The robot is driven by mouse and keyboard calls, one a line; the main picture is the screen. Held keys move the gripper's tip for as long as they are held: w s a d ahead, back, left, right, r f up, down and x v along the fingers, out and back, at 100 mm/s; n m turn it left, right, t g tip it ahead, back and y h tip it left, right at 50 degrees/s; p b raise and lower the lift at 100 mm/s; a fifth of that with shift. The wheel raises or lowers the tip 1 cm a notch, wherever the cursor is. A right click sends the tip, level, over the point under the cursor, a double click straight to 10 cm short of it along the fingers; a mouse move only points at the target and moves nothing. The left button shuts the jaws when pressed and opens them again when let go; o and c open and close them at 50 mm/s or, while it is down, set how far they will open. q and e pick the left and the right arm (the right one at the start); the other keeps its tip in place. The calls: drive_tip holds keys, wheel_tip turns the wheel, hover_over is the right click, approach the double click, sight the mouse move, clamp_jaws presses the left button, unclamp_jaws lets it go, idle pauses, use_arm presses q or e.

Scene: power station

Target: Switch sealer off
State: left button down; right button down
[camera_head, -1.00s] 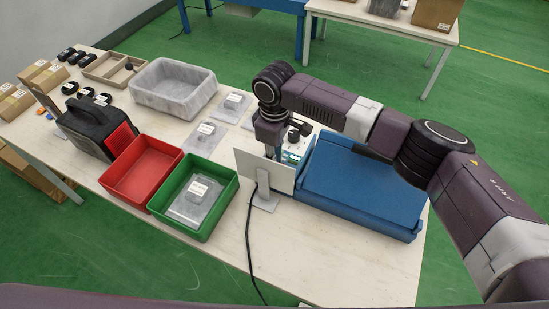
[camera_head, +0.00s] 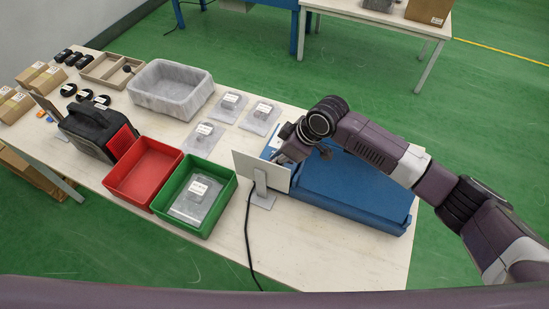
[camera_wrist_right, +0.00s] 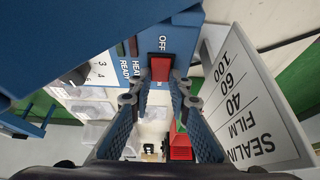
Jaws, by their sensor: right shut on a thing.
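The blue sealer (camera_head: 350,190) sits at the right end of the table. Its control panel shows in the right wrist view (camera_wrist_right: 85,45), with OFF, HEAT and READY labels. A red switch (camera_wrist_right: 160,67) sits beside the OFF label. My right gripper (camera_wrist_right: 162,80) has its fingertips on either side of the red switch, shut on it. In the head view the right gripper (camera_head: 287,152) is low at the sealer's left end, with its fingertips hidden. My left gripper is not in view.
A white upright sign (camera_head: 262,170) with sealing film numbers stands close beside the gripper. A green bin (camera_head: 233,190), a red bin (camera_head: 145,172) and a grey tub (camera_head: 172,90) stand to the left. A black cable (camera_head: 247,235) runs down the table front.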

drive_tip(key=c, duration=1.8)
unclamp_jaws()
drive_tip(key=shift+r, duration=0.1)
drive_tip(key=v, duration=1.2)
drive_tip(key=shift+w, duration=0.1)
